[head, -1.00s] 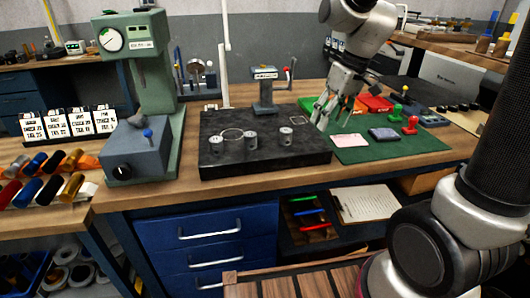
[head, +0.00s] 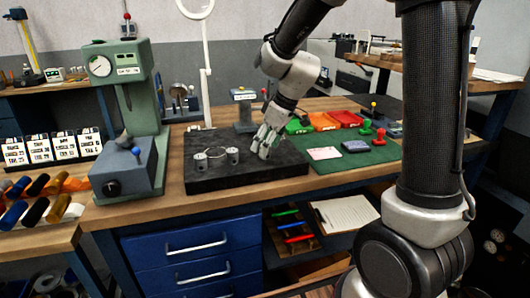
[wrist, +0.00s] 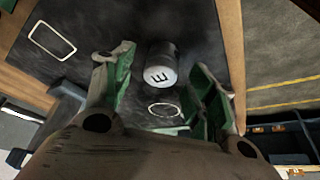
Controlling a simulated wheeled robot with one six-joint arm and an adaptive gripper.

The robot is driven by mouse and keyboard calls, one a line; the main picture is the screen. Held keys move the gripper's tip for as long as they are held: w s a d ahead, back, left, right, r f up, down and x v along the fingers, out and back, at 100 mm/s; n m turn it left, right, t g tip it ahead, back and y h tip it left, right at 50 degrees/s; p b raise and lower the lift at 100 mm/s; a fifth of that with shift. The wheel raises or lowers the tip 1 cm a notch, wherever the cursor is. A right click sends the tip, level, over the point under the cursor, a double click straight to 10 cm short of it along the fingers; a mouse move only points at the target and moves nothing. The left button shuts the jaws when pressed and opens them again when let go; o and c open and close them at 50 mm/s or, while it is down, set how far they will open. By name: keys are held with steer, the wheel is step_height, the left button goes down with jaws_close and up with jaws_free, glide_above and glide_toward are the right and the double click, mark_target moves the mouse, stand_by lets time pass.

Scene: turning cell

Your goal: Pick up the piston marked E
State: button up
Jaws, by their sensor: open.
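The piston marked E (wrist: 161,68) is a short grey metal cylinder with a black E on its pale end face. In the wrist view it shows in the gap between the two fingers of my gripper (wrist: 160,82), with space on both sides. In the head view my gripper (head: 266,145) is low over the right part of the black plate (head: 240,178) and hides the spot beneath it. My gripper is open and empty.
A green mat (head: 335,168) with a white card, a dark block and red and green pieces lies right of the plate. A green press (head: 132,110) stands to the left. White outlines mark the plate, including a ring (wrist: 165,109) near the E piston.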

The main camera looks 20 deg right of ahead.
steer(key=shift+x, duration=0.75)
steer(key=c, duration=1.2)
steer(key=shift+o, duration=0.2)
steer(key=shift+r, duration=0.1)
